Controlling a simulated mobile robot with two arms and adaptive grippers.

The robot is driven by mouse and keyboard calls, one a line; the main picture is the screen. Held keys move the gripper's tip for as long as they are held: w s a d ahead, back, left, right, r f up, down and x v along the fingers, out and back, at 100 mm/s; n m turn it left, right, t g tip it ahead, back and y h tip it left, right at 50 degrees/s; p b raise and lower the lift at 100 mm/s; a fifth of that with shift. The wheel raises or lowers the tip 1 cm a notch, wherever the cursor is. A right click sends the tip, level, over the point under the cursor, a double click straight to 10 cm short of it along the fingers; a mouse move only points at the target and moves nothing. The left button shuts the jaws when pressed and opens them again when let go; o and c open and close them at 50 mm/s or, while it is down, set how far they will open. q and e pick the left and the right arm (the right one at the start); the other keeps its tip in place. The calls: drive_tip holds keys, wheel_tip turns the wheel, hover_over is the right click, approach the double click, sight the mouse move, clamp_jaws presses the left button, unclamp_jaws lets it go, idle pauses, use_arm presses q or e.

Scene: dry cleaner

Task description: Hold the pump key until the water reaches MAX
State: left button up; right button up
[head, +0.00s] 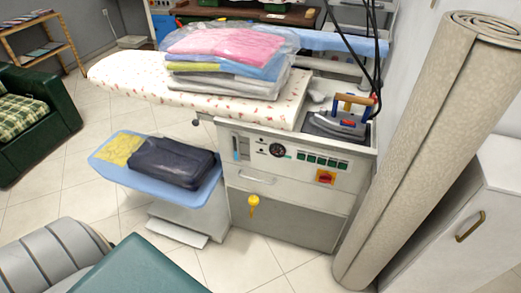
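The ironing station's front panel (300,143) faces me in the middle of the head view. At its left end is a narrow upright water gauge (241,148) with blue in it; its level against any MAX mark is too small to read. Right of it is a round black dial (278,150). A row of dark green keys (322,160) sits to the right of the dial; their labels cannot be read, so I cannot tell which is the pump key. Neither of my grippers is in view.
An iron (337,124) stands on top at the right, with black cables above. Bagged clothes (228,55) lie on the ironing board (125,78). A rolled carpet (420,150) leans close at the right. A blue low board (203,197) juts out at left.

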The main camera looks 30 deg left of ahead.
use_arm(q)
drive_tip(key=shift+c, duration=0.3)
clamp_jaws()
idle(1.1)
